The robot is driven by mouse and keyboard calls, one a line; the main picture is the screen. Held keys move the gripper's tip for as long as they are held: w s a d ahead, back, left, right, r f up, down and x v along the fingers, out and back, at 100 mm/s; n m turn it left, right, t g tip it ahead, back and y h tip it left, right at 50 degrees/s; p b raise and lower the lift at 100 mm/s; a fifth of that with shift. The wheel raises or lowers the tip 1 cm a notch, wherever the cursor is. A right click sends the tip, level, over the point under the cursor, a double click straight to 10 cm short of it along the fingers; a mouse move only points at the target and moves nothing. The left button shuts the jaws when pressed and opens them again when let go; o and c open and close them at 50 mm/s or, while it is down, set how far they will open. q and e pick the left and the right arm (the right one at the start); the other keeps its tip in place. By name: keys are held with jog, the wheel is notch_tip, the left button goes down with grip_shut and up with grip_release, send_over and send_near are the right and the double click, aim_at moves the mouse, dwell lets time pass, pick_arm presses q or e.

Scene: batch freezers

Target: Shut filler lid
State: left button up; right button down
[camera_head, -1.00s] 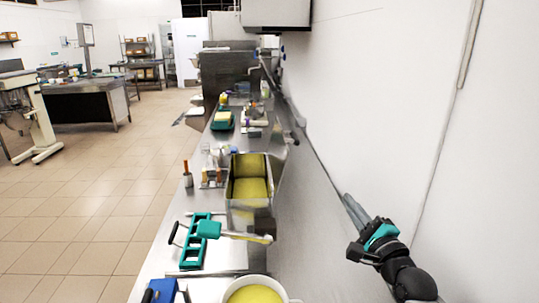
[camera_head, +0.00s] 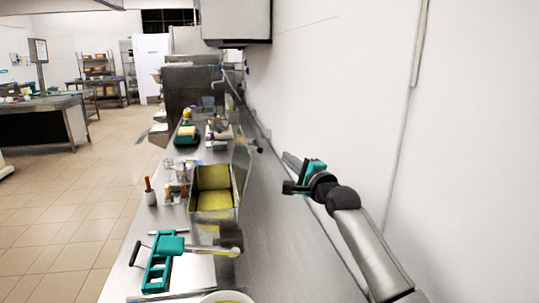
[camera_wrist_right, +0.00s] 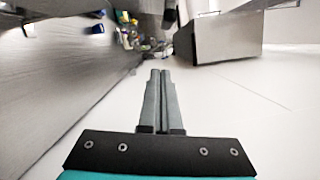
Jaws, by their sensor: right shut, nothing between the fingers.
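An open steel box (camera_head: 233,215) with yellow contents stands on the counter, left of my right gripper in the head view. A steel panel (camera_head: 241,165) stands up at its right side; it may be the raised filler lid, but I cannot tell for sure. My right gripper (camera_head: 287,157) is shut and empty, in the air by the white wall, to the right of the box and apart from it. Its two fingers (camera_wrist_right: 159,75) are together in the right wrist view, with nothing between them. My left gripper is not in view.
A white pot (camera_head: 228,297) is at the bottom edge. The white wall (camera_head: 340,90) borders the right side. The tiled floor (camera_head: 60,215) at left is clear.

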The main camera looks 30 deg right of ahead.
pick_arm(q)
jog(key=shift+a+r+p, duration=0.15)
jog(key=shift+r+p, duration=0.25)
pick_arm(e)
jog(key=shift+w+a+r, duration=0.2)
jog(key=shift+w+a, duration=0.4)
jog(key=shift+w, duration=0.05)
jog(key=shift+w+a+r, duration=0.2)
jog(key=shift+w+a, duration=0.45)
jog(key=shift+w+a+r, duration=0.2)
jog(key=shift+w+a, duration=0.4)
jog(key=shift+w, duration=0.05)
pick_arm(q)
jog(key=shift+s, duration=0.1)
pick_arm(e)
jog(key=shift+r, duration=0.1)
